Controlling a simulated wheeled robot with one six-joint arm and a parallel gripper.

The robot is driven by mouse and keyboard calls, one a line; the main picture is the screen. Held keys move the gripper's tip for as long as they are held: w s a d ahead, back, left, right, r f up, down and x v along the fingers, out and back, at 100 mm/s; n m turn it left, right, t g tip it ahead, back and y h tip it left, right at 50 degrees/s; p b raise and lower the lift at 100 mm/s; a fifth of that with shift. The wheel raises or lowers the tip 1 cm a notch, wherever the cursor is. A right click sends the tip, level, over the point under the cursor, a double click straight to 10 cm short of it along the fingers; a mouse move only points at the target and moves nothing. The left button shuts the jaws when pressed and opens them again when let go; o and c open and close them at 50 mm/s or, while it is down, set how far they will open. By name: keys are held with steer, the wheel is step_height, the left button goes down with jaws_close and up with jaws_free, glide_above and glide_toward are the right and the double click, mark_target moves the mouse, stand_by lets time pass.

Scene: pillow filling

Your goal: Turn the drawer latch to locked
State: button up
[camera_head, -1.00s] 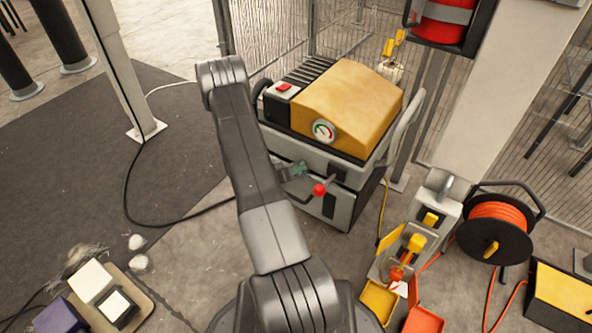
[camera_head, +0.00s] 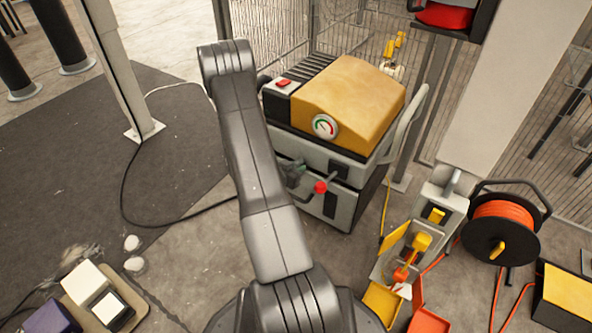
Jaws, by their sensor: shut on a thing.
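The drawer latch (camera_head: 320,187) is a short lever with a red ball knob on the front of the grey machine (camera_head: 313,150). The lever slants down and left from its pivot to the knob. The drawer front (camera_head: 345,207) is dark and pale grey, below the yellow hood, and looks closed. My gripper (camera_head: 304,181) is at the left of the red knob, shut on the drawer latch. My arm hides part of the gripper and the machine's left side, and the fingertips are too small to see clearly.
A yellow hood (camera_head: 355,92) with a round gauge (camera_head: 325,126) tops the machine. An orange cable reel (camera_head: 497,230) and yellow and orange trays (camera_head: 382,302) stand at the right. A pallet with blocks (camera_head: 140,298) lies at lower left. A black cable crosses the floor.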

stand_by(0.3)
steer(key=o, duration=0.8)
steer(key=p+v, duration=0.4)
steer(key=v, duration=0.9)
steer(key=shift+s+a+r, duration=0.1)
steer(key=shift+s+a, duration=0.1)
steer(key=shift+s, duration=0.1)
steer(key=b+x, duration=0.4)
steer(key=x, duration=1)
steer(key=shift+r, duration=0.1)
